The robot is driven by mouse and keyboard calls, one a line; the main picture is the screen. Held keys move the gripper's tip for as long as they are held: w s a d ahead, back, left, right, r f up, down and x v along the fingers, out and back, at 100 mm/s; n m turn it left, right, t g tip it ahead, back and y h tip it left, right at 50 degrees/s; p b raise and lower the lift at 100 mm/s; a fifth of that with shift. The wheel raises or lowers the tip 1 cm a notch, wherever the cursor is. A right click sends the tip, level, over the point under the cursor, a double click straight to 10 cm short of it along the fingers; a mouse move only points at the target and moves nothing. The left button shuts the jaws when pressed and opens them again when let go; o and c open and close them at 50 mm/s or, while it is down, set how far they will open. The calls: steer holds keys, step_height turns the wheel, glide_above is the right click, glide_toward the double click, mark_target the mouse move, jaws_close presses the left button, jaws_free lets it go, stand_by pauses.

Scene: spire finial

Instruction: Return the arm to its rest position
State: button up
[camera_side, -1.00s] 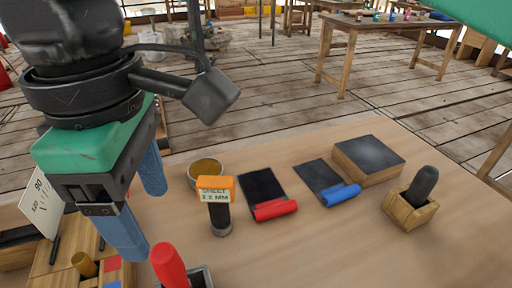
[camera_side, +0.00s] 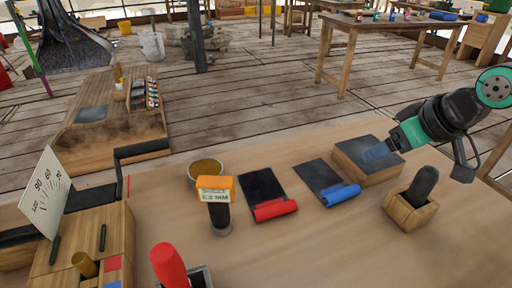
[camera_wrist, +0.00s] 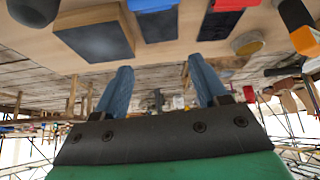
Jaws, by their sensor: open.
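My gripper (camera_side: 375,152) is at the right in the side view, above or in front of a wooden block with a dark top (camera_side: 368,160); I cannot tell whether it touches. In the wrist view my gripper (camera_wrist: 160,68) has its two blue fingers spread apart with nothing between them. The wrist view is tipped, with the table along its top and the floor and railings below. The block also shows there at upper left (camera_wrist: 98,35).
The front middle is clear.

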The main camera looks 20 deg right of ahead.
steer(key=shift+s+d+f+m+t, duration=0.15)
steer(key=shift+s+d+f+m, duration=0.15)
steer(key=shift+d+f, duration=0.2)
steer(key=shift+s+d+f+m+t, duration=0.2)
steer(key=shift+s+d+f, duration=0.1)
steer(key=shift+d+f, duration=0.15)
stand_by(0.6)
